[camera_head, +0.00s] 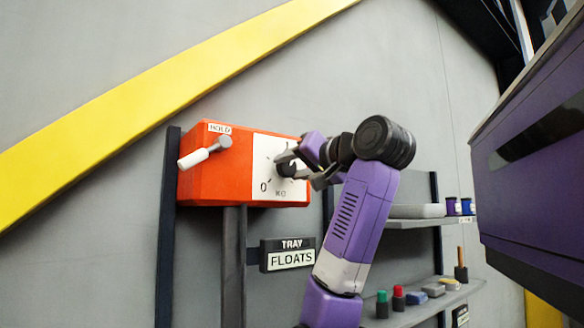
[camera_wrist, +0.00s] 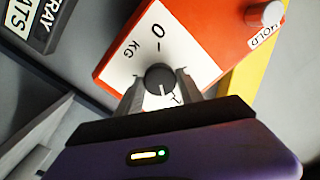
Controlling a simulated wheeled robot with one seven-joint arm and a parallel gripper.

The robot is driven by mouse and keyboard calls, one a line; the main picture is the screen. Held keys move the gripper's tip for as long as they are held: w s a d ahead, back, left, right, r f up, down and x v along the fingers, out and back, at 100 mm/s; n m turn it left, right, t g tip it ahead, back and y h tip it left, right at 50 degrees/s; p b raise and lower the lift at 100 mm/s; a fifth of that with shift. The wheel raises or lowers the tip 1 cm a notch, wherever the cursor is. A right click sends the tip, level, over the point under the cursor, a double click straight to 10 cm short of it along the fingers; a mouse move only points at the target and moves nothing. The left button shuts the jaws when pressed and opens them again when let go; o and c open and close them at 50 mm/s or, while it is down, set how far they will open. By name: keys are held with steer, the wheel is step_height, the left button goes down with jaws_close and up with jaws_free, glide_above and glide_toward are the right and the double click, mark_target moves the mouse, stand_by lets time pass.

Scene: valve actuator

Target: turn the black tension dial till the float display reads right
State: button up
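The black tension dial (camera_wrist: 160,79) sits on a white scale plate (camera_wrist: 143,47) marked 0 and KG, on the front of an orange box (camera_head: 222,176). In the wrist view a pale pointer line on the dial faces the bottom, towards a scale mark. My gripper (camera_wrist: 159,83) has one finger on each side of the dial, close against it; whether both fingers touch it I cannot tell. In the head view my gripper (camera_head: 300,167) partly covers the dial (camera_head: 286,169). The display sign (camera_head: 290,254) below the box reads TRAY over FLOATS.
A white-handled lever (camera_head: 199,155) marked HOLD sticks out at the box's left. A grey post (camera_head: 233,265) stands under the box. Shelves (camera_head: 440,220) at the right hold small coloured items. A large purple body (camera_head: 530,160) fills the upper right.

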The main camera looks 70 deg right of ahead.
steer(key=o, duration=0.4)
steer(key=b+v, duration=0.3)
steer(key=v, duration=0.5)
steer(key=shift+d, duration=0.1)
stand_by(0.7)
